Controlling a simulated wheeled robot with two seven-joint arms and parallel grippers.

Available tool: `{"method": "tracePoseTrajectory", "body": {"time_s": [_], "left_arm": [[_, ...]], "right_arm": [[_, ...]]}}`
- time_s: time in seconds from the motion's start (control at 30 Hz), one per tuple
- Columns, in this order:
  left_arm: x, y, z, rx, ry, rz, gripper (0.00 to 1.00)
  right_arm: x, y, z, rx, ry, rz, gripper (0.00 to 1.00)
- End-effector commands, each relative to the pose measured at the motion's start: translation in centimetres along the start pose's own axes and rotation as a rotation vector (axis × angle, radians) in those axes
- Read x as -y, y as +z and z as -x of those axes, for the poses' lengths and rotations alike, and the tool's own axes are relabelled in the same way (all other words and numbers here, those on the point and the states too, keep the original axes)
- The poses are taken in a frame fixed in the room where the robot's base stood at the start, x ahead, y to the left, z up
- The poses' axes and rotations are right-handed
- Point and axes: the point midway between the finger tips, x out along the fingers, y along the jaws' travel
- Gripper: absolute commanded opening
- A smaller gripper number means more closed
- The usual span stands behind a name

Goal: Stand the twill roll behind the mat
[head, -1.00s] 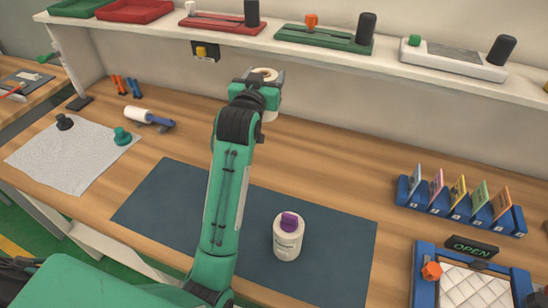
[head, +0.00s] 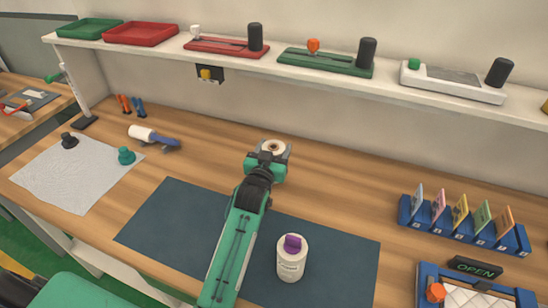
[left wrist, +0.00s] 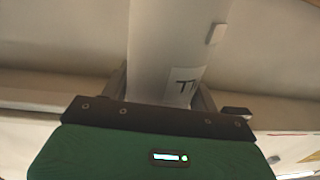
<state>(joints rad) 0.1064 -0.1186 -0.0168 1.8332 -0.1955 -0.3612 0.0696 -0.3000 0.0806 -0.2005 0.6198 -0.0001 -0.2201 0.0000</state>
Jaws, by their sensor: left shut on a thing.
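The twill roll (head: 273,145) is a pale upright roll with a brown-edged core. My left gripper (head: 270,158) is shut around it behind the dark blue mat (head: 165,220). In the left wrist view the roll (left wrist: 165,45) shows as a wide white cylinder between the fingers, with a label partly cut off. The gripper hides the roll's lower end, so I cannot tell whether it touches the table. My right gripper is not in view.
A blue rack of coloured cards (head: 463,232) stands at the right. A lint roller (head: 152,136) lies at the back left. A shelf (head: 330,79) runs along the wall. Wood around the roll is clear.

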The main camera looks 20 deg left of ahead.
Motion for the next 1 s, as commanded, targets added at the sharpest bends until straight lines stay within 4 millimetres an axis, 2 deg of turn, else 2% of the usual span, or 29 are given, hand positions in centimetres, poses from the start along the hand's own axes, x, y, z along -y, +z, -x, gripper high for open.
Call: {"method": "tracePoseTrajectory", "body": {"time_s": [0.1,0.23,0.67,0.7,0.77,1.0], "left_arm": [[0.0,1.9,0.1,0.005,0.000,0.000,0.28],[0.0,3.5,0.1,0.002,-0.001,0.000,0.28],[0.0,4.2,0.1,0.000,0.000,0.000,0.28],[0.0,4.2,0.1,0.002,0.000,0.000,0.68],[0.0,4.2,0.1,0.002,0.000,0.000,0.80],[0.0,4.2,0.1,0.002,0.000,0.000,0.82]], "right_arm": [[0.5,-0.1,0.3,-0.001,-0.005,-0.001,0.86],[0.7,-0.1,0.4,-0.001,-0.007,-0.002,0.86],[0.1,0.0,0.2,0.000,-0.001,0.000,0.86],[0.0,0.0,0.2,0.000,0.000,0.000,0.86],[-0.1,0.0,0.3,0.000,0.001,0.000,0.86],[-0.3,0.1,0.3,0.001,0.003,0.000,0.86]]}}
